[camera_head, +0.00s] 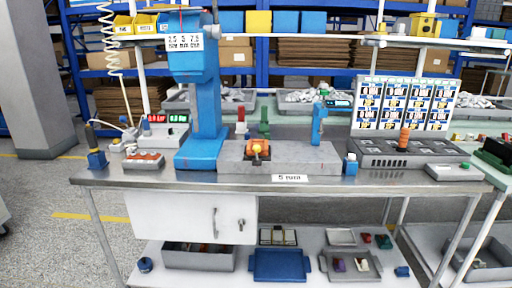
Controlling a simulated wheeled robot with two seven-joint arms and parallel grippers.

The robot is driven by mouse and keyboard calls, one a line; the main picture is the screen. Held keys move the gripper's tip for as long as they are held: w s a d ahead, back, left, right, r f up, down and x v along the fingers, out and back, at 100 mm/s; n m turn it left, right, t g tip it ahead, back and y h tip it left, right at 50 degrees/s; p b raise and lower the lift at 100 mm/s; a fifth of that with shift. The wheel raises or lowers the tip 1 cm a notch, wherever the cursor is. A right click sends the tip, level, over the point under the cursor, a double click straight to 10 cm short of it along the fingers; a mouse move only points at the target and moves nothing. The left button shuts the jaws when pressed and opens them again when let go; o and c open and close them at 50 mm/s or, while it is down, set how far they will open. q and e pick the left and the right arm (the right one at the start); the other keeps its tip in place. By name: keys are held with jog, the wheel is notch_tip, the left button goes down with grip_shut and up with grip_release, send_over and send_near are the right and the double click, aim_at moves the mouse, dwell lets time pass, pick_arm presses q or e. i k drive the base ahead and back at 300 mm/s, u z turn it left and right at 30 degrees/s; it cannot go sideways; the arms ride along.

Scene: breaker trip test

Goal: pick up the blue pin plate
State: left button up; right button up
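I cannot tell for sure which thing is the blue pin plate. A small blue block (351,166) stands on the bench at the right end of a grey fixture (318,158). A flat blue tray-like piece (280,265) lies on the lower shelf, and a small blue piece (402,271) lies on that shelf farther right. An orange part (257,151) with a yellow top sits on the fixture. A blue upright piece (318,122) stands at the back of the fixture. Neither of my grippers shows in this view.
A tall blue press (203,100) stands left of the fixture. A dark grey tray (411,150) with an orange cylinder (404,138) is on the right, before a label board (405,103). The bench's front strip (230,180) is mostly clear. A white cabinet (190,217) hangs below.

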aim_at(247, 137)
jog(key=u, duration=0.5)
jog(key=k, duration=1.2)
jog(key=z, duration=0.2)
jog(key=i, duration=1.65)
jog(key=u, duration=0.65)
